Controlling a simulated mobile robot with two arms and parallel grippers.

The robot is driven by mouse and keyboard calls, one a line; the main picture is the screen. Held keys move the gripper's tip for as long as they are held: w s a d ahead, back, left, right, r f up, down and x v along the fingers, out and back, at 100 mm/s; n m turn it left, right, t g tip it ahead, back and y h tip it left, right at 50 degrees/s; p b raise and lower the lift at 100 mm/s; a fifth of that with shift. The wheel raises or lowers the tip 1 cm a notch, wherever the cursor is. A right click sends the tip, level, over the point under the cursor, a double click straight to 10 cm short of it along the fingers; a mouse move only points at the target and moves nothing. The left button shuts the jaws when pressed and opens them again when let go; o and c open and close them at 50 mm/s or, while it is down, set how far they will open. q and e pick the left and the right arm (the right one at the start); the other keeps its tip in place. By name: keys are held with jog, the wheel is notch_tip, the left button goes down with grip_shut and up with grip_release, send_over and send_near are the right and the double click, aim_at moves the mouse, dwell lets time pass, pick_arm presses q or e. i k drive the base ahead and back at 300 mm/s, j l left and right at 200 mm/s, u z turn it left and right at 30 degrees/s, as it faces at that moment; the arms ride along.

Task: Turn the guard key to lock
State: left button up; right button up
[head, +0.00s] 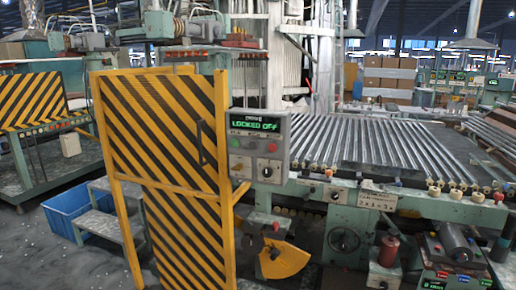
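A grey-green control box (259,149) stands just right of the yellow-and-black striped guard gate (165,135). Its lit green display (255,124) reads "LOCKED OFF", with smaller text above. Below the display are small buttons and knobs, and a larger switch or key-like part (264,170) sits low on the face. It is too small to tell for sure which part is the guard key or how it is turned. The gate has a dark vertical handle (201,143) and looks closed. Neither of my grippers is in view.
A roller conveyor with glass tubes (370,140) runs right of the box. A blue crate (70,210) and grey steps (105,212) stand left of the gate. A yellow guard piece (284,259) and a red bottle (389,250) are lower right. Open floor lies at lower left.

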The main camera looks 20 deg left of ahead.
aim_at(240, 167)
jog(key=i+j, duration=0.15)
jog(key=j, duration=0.25)
jog(key=i+j+u, duration=0.1)
jog(key=j, duration=0.35)
jog(key=i+j+u, duration=0.1)
jog(key=i+j, duration=0.15)
jog(key=j, duration=0.15)
jog(key=i+j, duration=0.2)
jog(key=j, duration=0.2)
